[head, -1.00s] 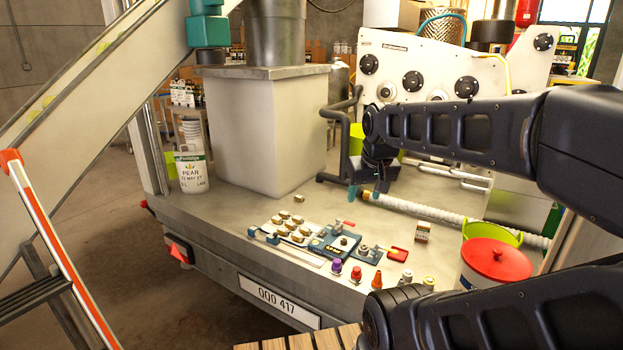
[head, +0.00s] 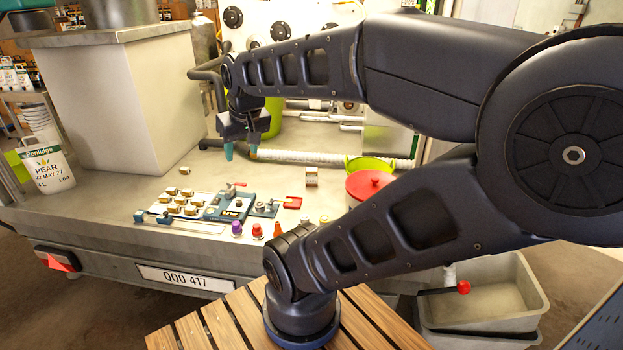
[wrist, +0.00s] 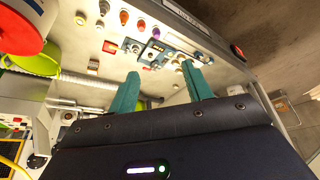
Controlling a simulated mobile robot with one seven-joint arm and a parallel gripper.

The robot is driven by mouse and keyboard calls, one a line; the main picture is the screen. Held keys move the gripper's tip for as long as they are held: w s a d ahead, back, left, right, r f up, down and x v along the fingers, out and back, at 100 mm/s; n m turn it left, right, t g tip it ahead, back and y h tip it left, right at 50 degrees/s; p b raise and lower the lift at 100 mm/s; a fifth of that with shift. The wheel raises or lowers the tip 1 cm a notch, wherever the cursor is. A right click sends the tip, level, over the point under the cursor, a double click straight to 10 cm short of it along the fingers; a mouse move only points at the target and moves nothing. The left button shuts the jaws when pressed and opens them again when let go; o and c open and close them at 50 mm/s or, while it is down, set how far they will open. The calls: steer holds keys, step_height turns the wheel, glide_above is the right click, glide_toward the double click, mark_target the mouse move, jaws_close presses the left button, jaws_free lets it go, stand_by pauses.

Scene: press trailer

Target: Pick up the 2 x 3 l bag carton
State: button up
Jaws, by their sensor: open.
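A larger white container (head: 46,168) labelled PEAR and 3 L stands at the deck's left end. My gripper (head: 241,153) is open, its teal fingers pointing down above the deck, left of and behind the small carton. In the wrist view its fingers (wrist: 160,70) are apart with nothing between them.
A tray of brass fittings (head: 180,203), a blue fixture (head: 230,206) and several coloured caps lie along the front. A red-lidded bucket (head: 370,184), a lime tub (head: 368,164) and a white ribbed hose (head: 320,157) are near the carton. A large pale block (head: 130,105) stands left.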

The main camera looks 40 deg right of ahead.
stand_by(0.4)
steer(key=o, duration=0.7)
